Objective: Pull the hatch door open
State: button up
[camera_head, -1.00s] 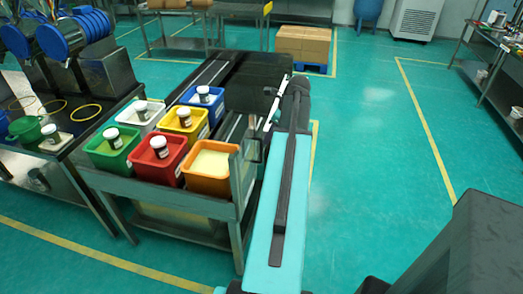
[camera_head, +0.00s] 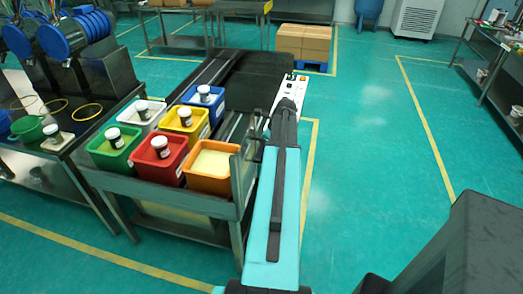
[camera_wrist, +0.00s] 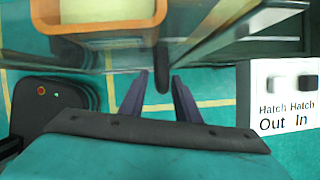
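The hatch door, a clear pane in a pale frame (camera_head: 243,182), stands upright at the right end of the tray bench. In the wrist view a clear pane with grey edges (camera_wrist: 222,30) runs across the upper part. A dark handle-like bar (camera_wrist: 163,68) points down between the two purple fingers of my gripper (camera_wrist: 160,82). The fingers are apart, with visible gaps on both sides of the bar. In the head view my gripper (camera_head: 257,135) is small and dark beside the door's upper part, partly hidden by my arm.
A white panel (camera_head: 291,86) with buttons stands behind my arm; its labels "Hatch Out" and "Hatch In" (camera_wrist: 286,112) show in the wrist view. An orange bin (camera_head: 212,182) and several coloured bins are left of the door. Green floor to the right is clear.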

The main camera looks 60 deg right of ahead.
jog(key=shift+f, duration=0.1)
grip_shut()
jog(key=shift+a, duration=0.2)
dwell(0.3)
